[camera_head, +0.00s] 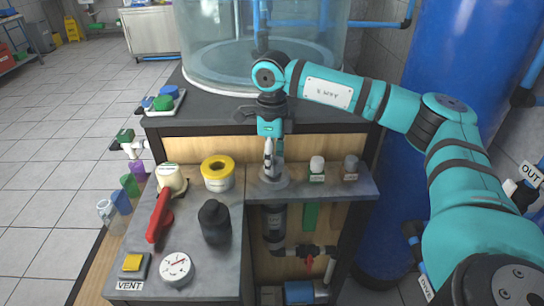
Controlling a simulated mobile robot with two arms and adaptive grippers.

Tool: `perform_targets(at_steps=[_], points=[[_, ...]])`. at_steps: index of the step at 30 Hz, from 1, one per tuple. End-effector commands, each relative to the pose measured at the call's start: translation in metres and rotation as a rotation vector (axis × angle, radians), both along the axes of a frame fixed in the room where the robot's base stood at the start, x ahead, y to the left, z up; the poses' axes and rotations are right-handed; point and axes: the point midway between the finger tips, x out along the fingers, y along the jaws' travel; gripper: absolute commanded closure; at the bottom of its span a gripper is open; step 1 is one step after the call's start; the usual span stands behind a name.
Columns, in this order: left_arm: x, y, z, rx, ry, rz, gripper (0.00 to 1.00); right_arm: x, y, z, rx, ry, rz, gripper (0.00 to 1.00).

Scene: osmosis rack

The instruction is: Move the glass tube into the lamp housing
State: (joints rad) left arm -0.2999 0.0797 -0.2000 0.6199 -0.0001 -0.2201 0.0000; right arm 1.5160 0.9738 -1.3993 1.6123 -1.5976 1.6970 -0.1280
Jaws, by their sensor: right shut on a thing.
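My right gripper (270,143) points down over the back shelf, at the end of the teal arm that reaches in from the right. It is shut on the slim pale glass tube (268,159), which looks roughly upright. Right below the tube is a grey round fitting (273,184) on the shelf, which looks like the lamp housing. The tube's lower end overlaps this fitting in the picture, and I cannot tell how deep it sits. My left gripper is not in view.
White-capped (317,168) and dark-capped (350,168) bottles stand right of the fitting. A yellow tape roll (218,173), black bottle (214,222), red-handled wrench (159,216) and gauge (176,268) occupy the left counter. A large clear tank (215,50) stands behind.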

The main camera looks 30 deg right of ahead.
Motion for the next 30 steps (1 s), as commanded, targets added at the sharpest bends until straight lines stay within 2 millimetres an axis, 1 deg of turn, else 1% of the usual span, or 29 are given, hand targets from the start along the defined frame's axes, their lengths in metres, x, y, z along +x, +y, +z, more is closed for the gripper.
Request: perform_targets(at_steps=[11,12,17,18,23,26,27,28,30], points=[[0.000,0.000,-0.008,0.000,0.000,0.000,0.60,0.000,0.000,-0.013,0.001,0.001,0.001,0.75],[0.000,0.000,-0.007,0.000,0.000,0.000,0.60,0.000,0.000,-0.011,0.001,-0.001,0.001,0.53],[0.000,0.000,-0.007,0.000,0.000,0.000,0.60,0.000,0.000,-0.011,0.000,0.000,0.001,0.32],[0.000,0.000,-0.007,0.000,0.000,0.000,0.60,0.000,0.000,-0.011,0.000,0.000,0.000,0.30],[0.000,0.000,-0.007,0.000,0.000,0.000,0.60,0.000,0.000,-0.011,0.000,0.000,0.000,0.30],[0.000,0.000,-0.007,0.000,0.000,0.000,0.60,0.000,0.000,-0.011,0.001,0.001,0.000,0.18],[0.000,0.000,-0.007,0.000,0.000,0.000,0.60,0.000,0.000,-0.011,0.001,0.001,0.000,0.13],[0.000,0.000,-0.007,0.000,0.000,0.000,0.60,0.000,0.000,-0.011,0.001,0.001,0.000,0.11],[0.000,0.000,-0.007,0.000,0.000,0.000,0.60,0.000,0.000,-0.011,0.001,0.001,0.000,0.11]])
